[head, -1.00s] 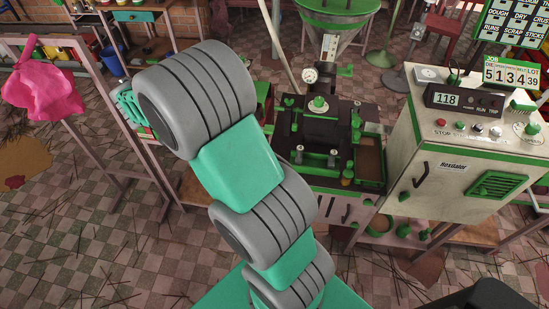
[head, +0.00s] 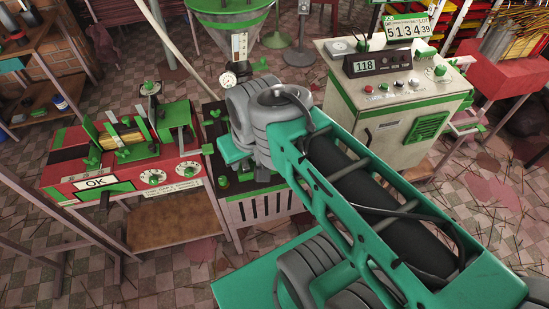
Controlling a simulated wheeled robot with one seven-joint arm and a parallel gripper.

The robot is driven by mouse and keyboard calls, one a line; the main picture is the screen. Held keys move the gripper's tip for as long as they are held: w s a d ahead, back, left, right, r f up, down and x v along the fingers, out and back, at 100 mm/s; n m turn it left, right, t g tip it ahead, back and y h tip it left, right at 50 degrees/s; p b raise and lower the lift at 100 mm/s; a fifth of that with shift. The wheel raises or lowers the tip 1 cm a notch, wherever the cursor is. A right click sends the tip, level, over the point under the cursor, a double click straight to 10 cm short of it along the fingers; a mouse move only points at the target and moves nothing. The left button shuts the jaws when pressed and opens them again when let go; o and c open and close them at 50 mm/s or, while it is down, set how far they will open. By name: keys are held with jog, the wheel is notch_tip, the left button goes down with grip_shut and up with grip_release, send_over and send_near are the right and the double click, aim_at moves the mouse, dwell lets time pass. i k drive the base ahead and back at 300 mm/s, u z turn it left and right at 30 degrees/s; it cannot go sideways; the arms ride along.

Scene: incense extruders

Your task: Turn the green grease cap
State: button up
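The dark extruder (head: 216,131) with green fittings stands in the middle of the head view, below a green-rimmed hopper (head: 232,28). My arm's grey and teal joints cover most of its top. I cannot pick out the green grease cap; it is probably hidden behind my arm. A green knob (head: 213,114) shows at the extruder's left edge, but I cannot tell what it is. My gripper is not visible; the far end of my arm lies over the extruder, hiding whatever is below and behind it.
A pressure gauge (head: 228,80) rises just behind my arm. A red machine (head: 70,172) with an OK sign stands left. A cream control cabinet (head: 385,115) reading 118 stands right, close to my arm. Tiled floor (head: 190,272) is open at the front.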

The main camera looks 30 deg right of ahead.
aim_at(222, 180)
jog(key=z, duration=1.2)
jog(key=k, duration=1)
jog(key=u, duration=2.25)
jog(key=i, duration=0.2)
jog(key=u, duration=0.15)
